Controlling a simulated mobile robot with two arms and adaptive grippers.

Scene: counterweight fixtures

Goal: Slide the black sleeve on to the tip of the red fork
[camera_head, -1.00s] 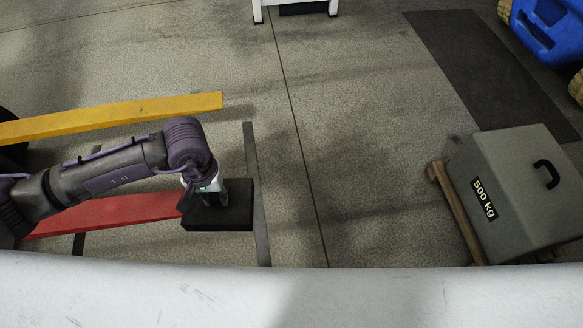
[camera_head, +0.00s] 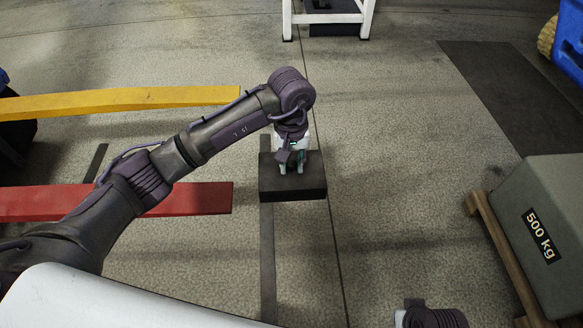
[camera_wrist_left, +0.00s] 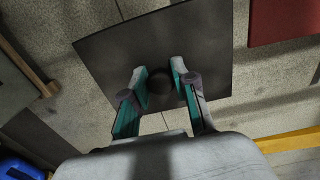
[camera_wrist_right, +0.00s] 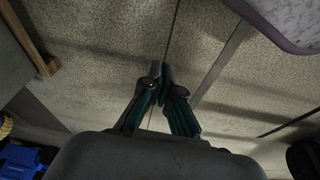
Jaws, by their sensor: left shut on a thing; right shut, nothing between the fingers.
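The black sleeve (camera_head: 292,190) is a dark flat block held above the floor to the right of the red fork's tip, with a small gap between them. My left gripper (camera_head: 291,168) is above it, shut on the round knob on its top. The left wrist view shows the sleeve (camera_wrist_left: 108,60) below the fingers (camera_wrist_left: 160,75). The red fork (camera_head: 190,199) comes in from the left, its tip bare; part of it is behind my left arm. It also shows in the left wrist view (camera_wrist_left: 285,20). My right gripper (camera_wrist_right: 161,78) is shut and empty.
A yellow fork (camera_head: 130,100) runs parallel beyond the red one. A grey 500 kg weight (camera_head: 550,200) stands on a wooden pallet (camera_head: 500,255) at right. A white frame (camera_head: 366,18) stands at the back. The floor between sleeve and weight is clear.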

